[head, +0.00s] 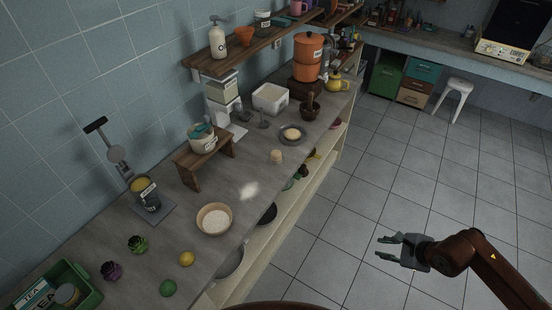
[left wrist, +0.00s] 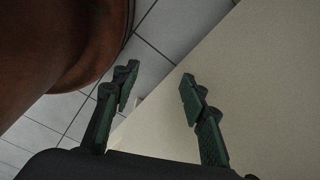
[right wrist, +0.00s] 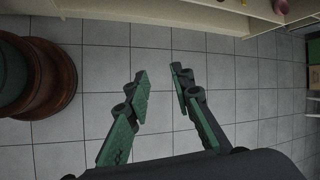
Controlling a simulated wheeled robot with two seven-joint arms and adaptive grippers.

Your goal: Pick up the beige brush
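I cannot pick out a beige brush for certain. A small beige upright thing (head: 277,156) on the counter, between the wooden stand and the plate with a round pale item, is the nearest match in colour, but it is too small to tell. My right gripper (head: 382,248) is open and empty over the tiled floor, well right of the counter. Its two fingers also show apart in the right wrist view (right wrist: 159,76). My left gripper is outside the head view. In the left wrist view (left wrist: 158,83) its fingers are apart with nothing between them, by a pale panel.
The counter (head: 180,245) carries a bowl of white powder (head: 214,219), a wooden stand (head: 203,160), a white bin (head: 270,99), an orange pot (head: 307,60) and a green crate (head: 88,290). A wall shelf (head: 262,47) overhangs its back. The tiled floor (head: 400,170) is clear.

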